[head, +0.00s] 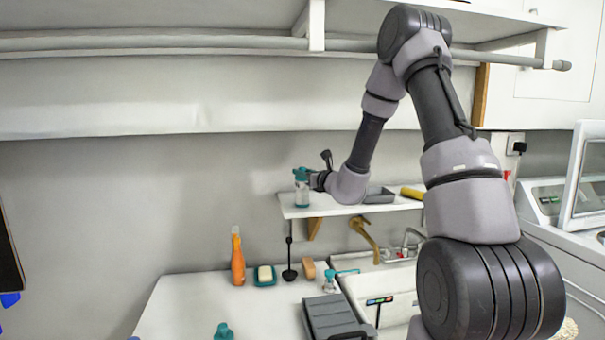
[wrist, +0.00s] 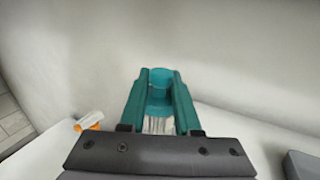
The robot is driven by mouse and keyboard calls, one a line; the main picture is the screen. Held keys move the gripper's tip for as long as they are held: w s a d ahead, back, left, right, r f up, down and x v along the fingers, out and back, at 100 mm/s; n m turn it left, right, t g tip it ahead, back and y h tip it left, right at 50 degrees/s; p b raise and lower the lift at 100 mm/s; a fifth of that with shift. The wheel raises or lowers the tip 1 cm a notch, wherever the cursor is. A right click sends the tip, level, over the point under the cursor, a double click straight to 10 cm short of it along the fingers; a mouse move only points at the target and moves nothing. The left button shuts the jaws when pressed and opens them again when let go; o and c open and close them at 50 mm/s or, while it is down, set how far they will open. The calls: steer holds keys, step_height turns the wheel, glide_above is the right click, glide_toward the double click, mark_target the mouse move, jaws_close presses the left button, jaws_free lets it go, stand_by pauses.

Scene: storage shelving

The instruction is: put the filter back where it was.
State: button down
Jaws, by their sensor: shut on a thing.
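The filter, which I take to be the clear bottle-like thing with a teal top (head: 302,189), is upright at the left end of the small white wall shelf (head: 345,209). My gripper (head: 313,181) reaches it from the right and is shut on it. In the wrist view the filter's teal top (wrist: 159,83) sits between the two teal fingers (wrist: 160,100), with a pale, clear body below. I cannot tell whether its base touches the shelf.
A grey tray (head: 378,195) and a yellow item (head: 412,193) lie farther right on the shelf. Below, the counter holds an orange bottle (head: 238,262), a sponge in a teal dish (head: 265,276), another teal-topped clear item (head: 330,281) and a grey rack (head: 336,315). A rail runs above.

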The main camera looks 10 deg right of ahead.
steer(key=c, duration=0.6)
jaws_free()
steer(key=shift+f, duration=0.1)
steer(key=shift+r, duration=0.2)
steer(key=v, duration=1.1)
steer(key=s+a+r+n+g+y, duration=0.3)
steer(key=s+a+r+n+g, duration=0.3)
steer(key=s+n, duration=0.3)
steer(key=s+a+r+n+g+y, duration=0.4)
steer(key=s+a+n+g, duration=0.3)
steer(key=s, duration=0.3)
steer(key=s+d+n+h, duration=0.5)
steer(key=s+n+h, duration=0.1)
steer(key=s+n, duration=0.2)
steer(key=s+d+r+n+t+h, duration=0.1)
steer(key=d+h, duration=0.1)
steer(key=d, duration=0.1)
steer(key=s+d+r+n+t+h, duration=0.1)
steer(key=d+h, duration=0.1)
steer(key=d, duration=0.1)
steer(key=s+d+r+n+t+h, duration=0.1)
steer(key=d+r, duration=0.1)
steer(key=d, duration=0.1)
steer(key=shift+d+t+h, duration=0.3)
steer(key=shift+h, duration=0.1)
